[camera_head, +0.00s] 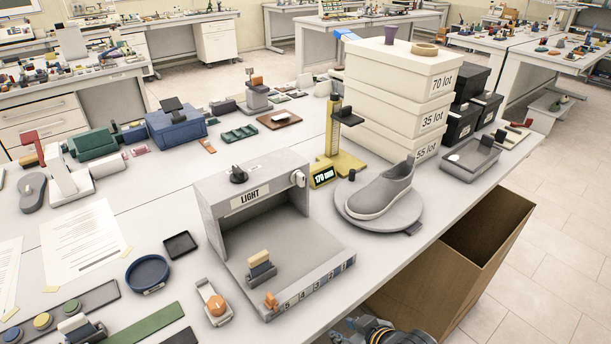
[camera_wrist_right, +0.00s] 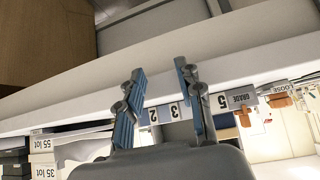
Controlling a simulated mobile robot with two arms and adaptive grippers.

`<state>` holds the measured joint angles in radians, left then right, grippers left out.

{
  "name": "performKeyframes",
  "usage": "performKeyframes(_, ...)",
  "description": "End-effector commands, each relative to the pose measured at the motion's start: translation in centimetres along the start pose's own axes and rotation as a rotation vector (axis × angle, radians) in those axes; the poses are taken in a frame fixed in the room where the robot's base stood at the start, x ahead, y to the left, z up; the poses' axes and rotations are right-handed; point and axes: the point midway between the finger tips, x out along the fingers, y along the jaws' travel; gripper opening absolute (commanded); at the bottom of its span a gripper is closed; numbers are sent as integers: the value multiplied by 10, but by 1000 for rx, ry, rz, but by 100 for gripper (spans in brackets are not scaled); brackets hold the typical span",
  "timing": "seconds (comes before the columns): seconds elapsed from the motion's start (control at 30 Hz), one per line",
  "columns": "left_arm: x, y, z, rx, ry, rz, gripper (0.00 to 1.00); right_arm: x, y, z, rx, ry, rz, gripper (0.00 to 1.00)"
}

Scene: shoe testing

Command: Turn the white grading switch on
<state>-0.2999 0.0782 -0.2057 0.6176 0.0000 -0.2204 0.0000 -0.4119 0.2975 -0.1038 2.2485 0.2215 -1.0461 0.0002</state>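A grey booth marked LIGHT (camera_head: 209,212) stands on the bench in the head view. A white round knob (camera_head: 298,178) sits at the upper right of its front, and a black knob (camera_head: 238,174) is on its top. I cannot tell for sure which part is the grading switch, nor its setting. The booth's front edge has a number scale (camera_head: 315,282) with an orange slider (camera_head: 271,300) by the 5. A GRADE label (camera_wrist_right: 239,98) shows in the right wrist view. My right gripper (camera_wrist_right: 160,97) is open and empty, near the bench's front edge. My left gripper is out of view.
A grey shoe (camera_head: 383,190) stands on a round plate right of the booth, beside a yellow height gauge (camera_head: 333,135). Stacked white boxes (camera_head: 390,85) are behind. An open cardboard box (camera_head: 440,285) stands below the bench edge. An orange-knobbed device (camera_head: 215,305) lies left.

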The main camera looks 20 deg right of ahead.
Motion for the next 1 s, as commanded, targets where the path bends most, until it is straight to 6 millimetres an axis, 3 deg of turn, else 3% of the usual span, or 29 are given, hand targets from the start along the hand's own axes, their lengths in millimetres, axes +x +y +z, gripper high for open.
performKeyframes(0.1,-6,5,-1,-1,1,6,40,-29,-6,-24,-21,36,-13,36)
performKeyframes(0.27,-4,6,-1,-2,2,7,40,-16,8,-63,-36,187,-32,36)
performKeyframes(0.4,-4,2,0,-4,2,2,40,-16,24,-107,-44,347,-51,36)
performKeyframes(0.6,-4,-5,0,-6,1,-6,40,-35,60,-185,-41,634,-73,36)
performKeyframes(0.7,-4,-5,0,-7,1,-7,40,-49,76,-213,-32,746,-78,36)
performKeyframes(0.87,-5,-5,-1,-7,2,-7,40,-59,87,-234,-23,825,-80,36)
performKeyframes(1.0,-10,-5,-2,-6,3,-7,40,-51,86,-248,-19,833,-80,36)
